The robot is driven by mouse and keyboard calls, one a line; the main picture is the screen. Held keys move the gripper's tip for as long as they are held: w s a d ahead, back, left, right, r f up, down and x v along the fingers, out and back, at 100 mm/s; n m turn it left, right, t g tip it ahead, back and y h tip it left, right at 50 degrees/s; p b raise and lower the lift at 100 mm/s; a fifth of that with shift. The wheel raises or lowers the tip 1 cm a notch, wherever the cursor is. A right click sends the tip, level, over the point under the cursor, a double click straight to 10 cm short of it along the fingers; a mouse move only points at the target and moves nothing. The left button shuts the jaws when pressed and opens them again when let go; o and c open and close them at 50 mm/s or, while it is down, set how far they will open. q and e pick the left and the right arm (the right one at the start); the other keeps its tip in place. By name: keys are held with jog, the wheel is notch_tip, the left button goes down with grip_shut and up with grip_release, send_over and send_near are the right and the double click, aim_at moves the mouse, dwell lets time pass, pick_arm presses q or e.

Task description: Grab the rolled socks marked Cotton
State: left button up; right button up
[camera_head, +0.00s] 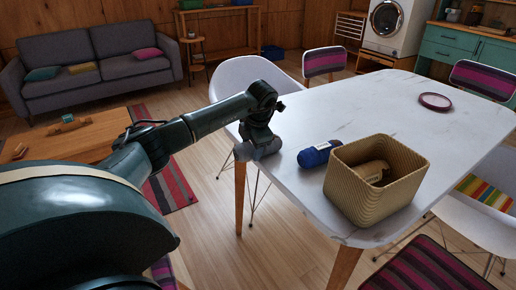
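A dark blue roll (318,153) with a pale label lies on the white table (400,110), just left of the basket. Its lettering is too small to read. A tan roll (374,171) lies inside the woven tan basket (372,204), partly hidden by the near wall; I cannot read any marking on it. My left gripper (260,143) points down at the table's left edge, left of the blue roll and apart from it. A grey rounded shape (243,151) shows at its lower end, and the fingers cannot be made out. My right gripper is not in view.
A purple-rimmed plate (435,101) lies at the far right of the table. White chairs (250,75) and striped cushions surround the table. The tabletop between the basket and the plate is clear. A low wooden table (75,140) stands at the left, before a grey sofa (95,65).

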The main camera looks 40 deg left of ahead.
pick_arm(q)
jog(key=c, duration=0.6)
